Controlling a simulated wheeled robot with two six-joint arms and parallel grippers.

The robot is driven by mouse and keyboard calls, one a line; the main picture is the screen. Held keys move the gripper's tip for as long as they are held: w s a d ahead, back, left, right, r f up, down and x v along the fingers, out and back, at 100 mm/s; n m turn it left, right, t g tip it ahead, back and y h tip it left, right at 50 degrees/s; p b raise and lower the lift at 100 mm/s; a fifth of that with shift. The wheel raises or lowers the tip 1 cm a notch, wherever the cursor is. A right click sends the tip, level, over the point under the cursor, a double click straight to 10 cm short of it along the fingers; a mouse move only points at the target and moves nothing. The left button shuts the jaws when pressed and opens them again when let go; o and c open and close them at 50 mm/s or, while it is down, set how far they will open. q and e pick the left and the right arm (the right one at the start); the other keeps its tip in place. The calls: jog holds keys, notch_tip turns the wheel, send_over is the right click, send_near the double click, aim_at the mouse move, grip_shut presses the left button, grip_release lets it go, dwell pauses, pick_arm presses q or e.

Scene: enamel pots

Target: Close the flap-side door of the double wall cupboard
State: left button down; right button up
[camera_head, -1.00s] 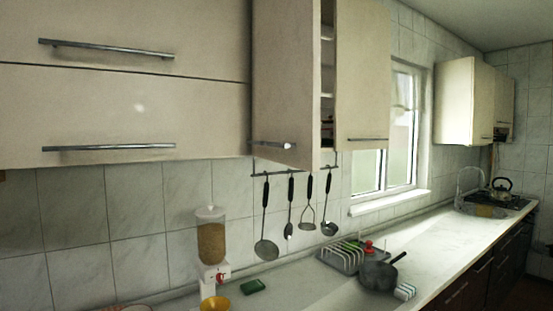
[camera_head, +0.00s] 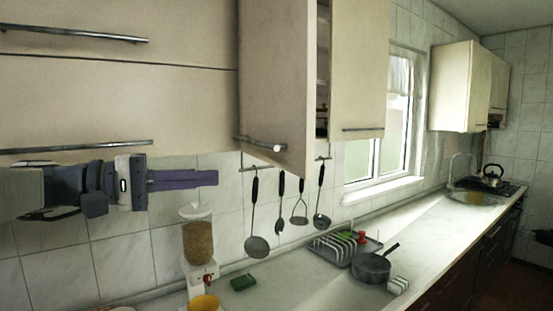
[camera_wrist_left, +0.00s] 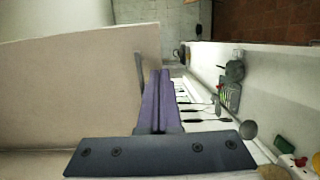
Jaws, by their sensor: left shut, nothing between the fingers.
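The double wall cupboard has a beige flap-side door (camera_head: 275,75) on its left, standing open and swung outward. A dark gap with shelves shows between it and the right door (camera_head: 358,75), which looks shut. A metal bar handle (camera_head: 260,143) sits low on the open door. My left gripper (camera_head: 216,178) is shut and empty, its purple fingers pointing right, below and left of that handle, apart from the door. In the left wrist view the shut fingers (camera_wrist_left: 160,73) point toward a beige panel's handle (camera_wrist_left: 139,72). My right gripper is not in view.
The flap cupboard (camera_head: 110,100) with two bar handles is above my left arm. Ladles and other utensils (camera_head: 258,245) hang below the open door. A cereal dispenser (camera_head: 197,240), yellow bowl (camera_head: 204,303), dish rack (camera_head: 335,248) and pan (camera_head: 370,268) stand on the counter.

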pick_arm(q)
jog(key=r, duration=0.1)
jog(key=p, duration=0.7)
send_near(290, 164)
jog(key=x, duration=0.6)
jog(key=shift+s+r, duration=0.1)
jog(key=shift+r, duration=0.05)
jog(key=shift+w+d, duration=0.2)
jog(key=shift+d, duration=0.15)
jog(key=shift+d, duration=0.15)
